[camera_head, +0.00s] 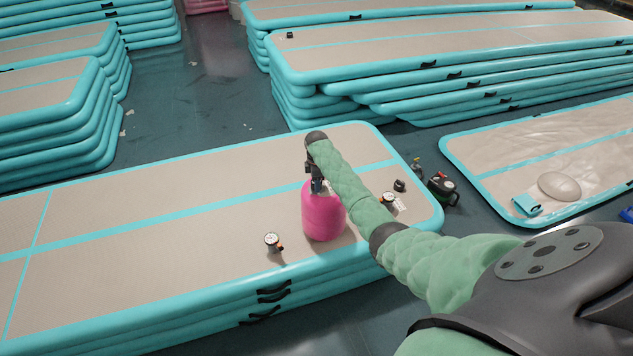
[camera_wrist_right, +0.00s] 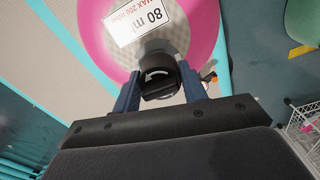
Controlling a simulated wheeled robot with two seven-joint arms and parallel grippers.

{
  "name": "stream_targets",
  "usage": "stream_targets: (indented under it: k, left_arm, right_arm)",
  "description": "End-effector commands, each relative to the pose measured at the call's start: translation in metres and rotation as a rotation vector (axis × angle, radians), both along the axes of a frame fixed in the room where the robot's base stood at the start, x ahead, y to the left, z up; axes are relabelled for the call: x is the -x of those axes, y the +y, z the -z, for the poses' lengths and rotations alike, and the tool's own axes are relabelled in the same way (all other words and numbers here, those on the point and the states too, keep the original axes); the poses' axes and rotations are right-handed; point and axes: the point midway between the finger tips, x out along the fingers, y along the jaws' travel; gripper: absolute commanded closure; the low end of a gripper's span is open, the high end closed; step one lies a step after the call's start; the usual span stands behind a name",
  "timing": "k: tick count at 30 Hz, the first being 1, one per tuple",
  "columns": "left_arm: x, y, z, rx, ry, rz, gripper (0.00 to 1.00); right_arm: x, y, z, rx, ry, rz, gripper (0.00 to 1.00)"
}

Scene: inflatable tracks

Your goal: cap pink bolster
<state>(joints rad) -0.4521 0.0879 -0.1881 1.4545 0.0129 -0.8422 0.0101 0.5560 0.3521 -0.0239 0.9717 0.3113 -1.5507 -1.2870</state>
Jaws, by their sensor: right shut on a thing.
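The pink bolster (camera_head: 323,218) stands upright on the near stack of tracks. Its top, with a white pressure label (camera_wrist_right: 138,20), shows in the right wrist view. My right gripper (camera_head: 317,184) is directly over the bolster, pointing down. In the right wrist view, its blue fingers (camera_wrist_right: 160,88) are shut on a black round cap (camera_wrist_right: 157,76) with a white curved arrow. The cap is over the bolster's top; I cannot tell whether it touches or sits on the valve, which is hidden beneath it. My left gripper is not in view.
The near track stack (camera_head: 130,220) has wide free room at left. A gauge (camera_head: 272,241) stands left of the bolster, another (camera_head: 388,199) right, near a small black piece (camera_head: 400,185). A dark pump-like device (camera_head: 441,188) is beyond the stack's right end.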

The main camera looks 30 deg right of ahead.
Motion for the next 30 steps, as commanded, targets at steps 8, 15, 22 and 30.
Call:
stream_targets:
  k: [8,15,22,30]
  left_arm:
    - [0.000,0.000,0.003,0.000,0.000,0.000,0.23]
    - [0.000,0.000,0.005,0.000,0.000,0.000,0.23]
    - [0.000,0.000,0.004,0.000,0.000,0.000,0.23]
    - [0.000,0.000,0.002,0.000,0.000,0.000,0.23]
  right_arm:
    - [0.000,0.000,0.006,0.000,0.000,0.000,0.79]
    - [0.000,0.000,0.011,0.000,0.000,0.000,0.79]
    - [0.000,-0.001,0.011,0.000,-0.001,-0.039,0.79]
    - [0.000,-0.002,0.011,0.002,0.001,-0.340,0.79]
